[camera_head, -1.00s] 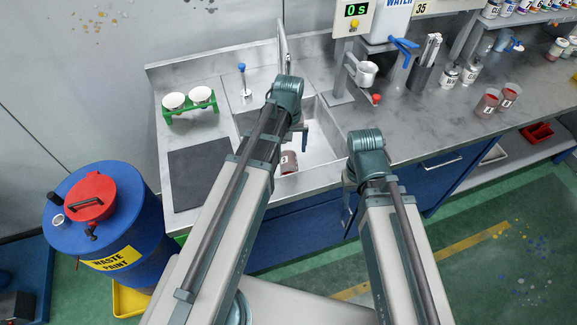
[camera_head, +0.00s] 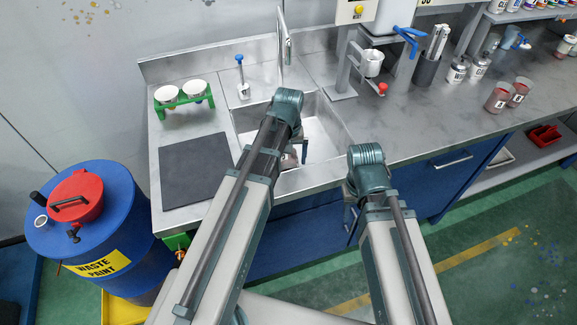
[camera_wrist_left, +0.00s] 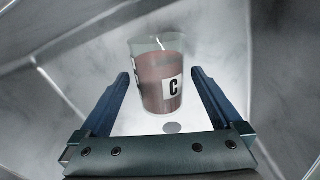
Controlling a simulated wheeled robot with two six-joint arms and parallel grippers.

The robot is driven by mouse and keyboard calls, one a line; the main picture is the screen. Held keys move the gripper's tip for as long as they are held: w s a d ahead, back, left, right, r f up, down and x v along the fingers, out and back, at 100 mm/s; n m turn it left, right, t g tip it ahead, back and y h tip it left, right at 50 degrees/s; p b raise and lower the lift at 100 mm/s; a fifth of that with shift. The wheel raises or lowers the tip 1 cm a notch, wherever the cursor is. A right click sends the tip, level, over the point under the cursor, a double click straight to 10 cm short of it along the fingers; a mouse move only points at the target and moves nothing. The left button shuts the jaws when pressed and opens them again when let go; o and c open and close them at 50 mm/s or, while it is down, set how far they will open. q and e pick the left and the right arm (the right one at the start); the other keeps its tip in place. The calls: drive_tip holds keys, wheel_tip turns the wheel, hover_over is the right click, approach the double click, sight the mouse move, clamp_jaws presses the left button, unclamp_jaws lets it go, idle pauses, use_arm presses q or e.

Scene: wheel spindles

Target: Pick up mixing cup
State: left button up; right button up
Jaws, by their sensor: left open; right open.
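A clear mixing cup marked C with reddish-brown paint (camera_wrist_left: 162,82) stands in the sink basin. In the head view the cup (camera_head: 289,161) is mostly hidden behind my left arm. My left gripper (camera_wrist_left: 160,76) is open, and in the wrist view the cup appears between and just beyond its fingertips. I cannot tell if they touch it. In the head view my left gripper (camera_head: 303,153) is over the sink, partly hidden by its own wrist. My right gripper (camera_head: 350,217) is low at the counter's front edge, empty and mostly hidden.
The sink (camera_head: 326,146) has raised walls and a tall faucet (camera_head: 281,45). A dark mat (camera_head: 194,171) and a green rack with white cups (camera_head: 183,97) lie left. Two red-stained cups (camera_head: 497,97) stand right. A blue waste drum (camera_head: 110,225) is at the left.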

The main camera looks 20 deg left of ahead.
sight(289, 157)
use_arm(q)
drive_tip(key=shift+f+b, duration=0.5)
drive_tip(key=shift+f, duration=0.45)
drive_tip(key=shift+r, duration=0.1)
use_arm(e)
drive_tip(key=shift+f, duration=0.9)
use_arm(q)
drive_tip(key=shift+c, duration=0.3)
drive_tip(key=c, duration=1.4)
drive_tip(key=shift+r, duration=0.1)
use_arm(e)
drive_tip(key=shift+r, duration=0.1)
use_arm(q)
wheel_tip(289, 157, up, 10)
drive_tip(key=p, duration=1)
use_arm(e)
wheel_tip(289, 157, up, 10)
